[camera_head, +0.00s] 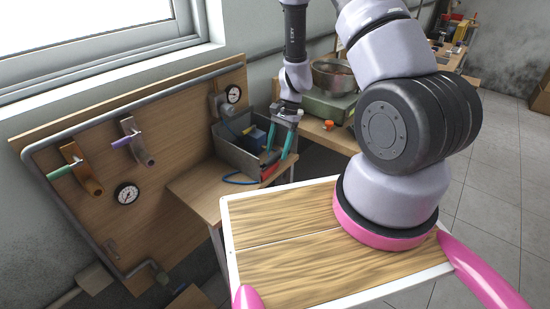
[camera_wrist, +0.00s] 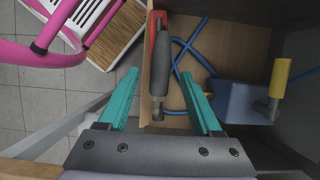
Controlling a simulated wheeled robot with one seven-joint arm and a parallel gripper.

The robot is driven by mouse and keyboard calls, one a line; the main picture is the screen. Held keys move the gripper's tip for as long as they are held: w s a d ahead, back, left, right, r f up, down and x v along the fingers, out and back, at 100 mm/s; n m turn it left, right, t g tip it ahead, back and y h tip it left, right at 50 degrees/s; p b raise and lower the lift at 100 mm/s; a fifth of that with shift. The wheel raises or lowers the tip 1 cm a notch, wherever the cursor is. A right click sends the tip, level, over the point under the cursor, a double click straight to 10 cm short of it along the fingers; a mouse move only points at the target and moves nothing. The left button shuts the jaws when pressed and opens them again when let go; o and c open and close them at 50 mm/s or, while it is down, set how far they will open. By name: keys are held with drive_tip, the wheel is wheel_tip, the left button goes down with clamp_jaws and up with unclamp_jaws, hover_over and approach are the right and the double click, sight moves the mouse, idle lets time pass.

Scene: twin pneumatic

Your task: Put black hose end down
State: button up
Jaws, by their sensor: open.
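The black hose end (camera_wrist: 161,62), a dark cylinder with a metal tip, shows in the wrist view between the teal fingers of my gripper (camera_wrist: 157,76). Clear gaps show on both sides of it. A red part (camera_wrist: 155,20) lies at its far end. In the head view my gripper (camera_head: 278,153) points down at the right end of the grey bin (camera_head: 236,158), close to a red and dark piece (camera_head: 270,171) at the bin's edge. Whether the hose end rests on the bin or bench is hard to tell. A blue hose (camera_wrist: 196,55) curves beside it in the wrist view.
In the bin is a blue block (camera_wrist: 243,100) with a yellow handle (camera_wrist: 278,78). The bin stands on a wooden bench (camera_head: 205,192). A board with gauges (camera_head: 127,193) and valves with green (camera_head: 60,172) and purple handles is left. A metal pot (camera_head: 333,75) stands behind.

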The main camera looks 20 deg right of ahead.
drive_tip(key=shift+s+a+f, duration=0.15)
drive_tip(key=shift+a+f, duration=0.05)
drive_tip(key=shift+f, duration=0.35)
clamp_jaws()
